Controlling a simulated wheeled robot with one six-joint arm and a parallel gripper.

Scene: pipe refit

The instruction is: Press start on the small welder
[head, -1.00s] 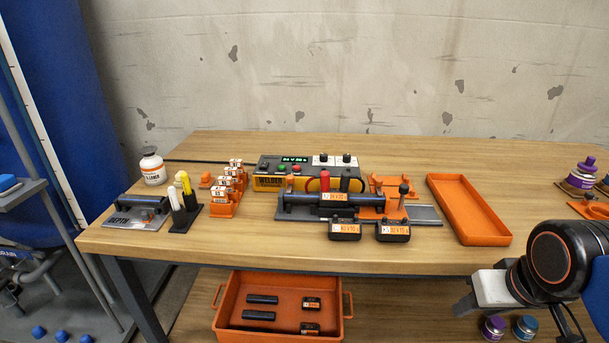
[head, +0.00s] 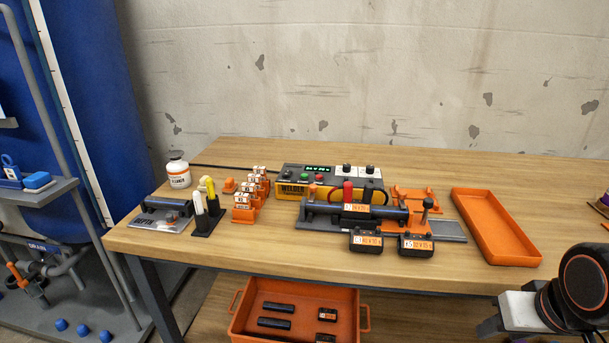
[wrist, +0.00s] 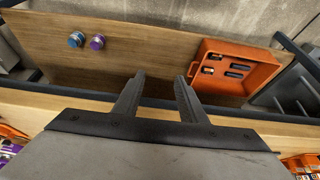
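The small welder (head: 294,190) is a yellow and black box at the back of the wooden workbench, with a lit green display (head: 318,168) on its sloped grey panel. A green button (head: 304,177) and a red button (head: 320,178) sit below the display. A clamp with a dark pipe (head: 326,206) stands in front of the welder and hides part of it. In the wrist view my gripper (wrist: 158,82) is open and empty, with its two fingers apart. It points at the lower shelf and is well away from the welder.
An empty orange tray (head: 497,226) lies on the right of the bench. Two black labelled blocks (head: 366,242) sit at the front edge. Marker holders (head: 207,207) and a white bottle (head: 178,172) stand left. An orange bin (wrist: 232,67) rests on the lower shelf.

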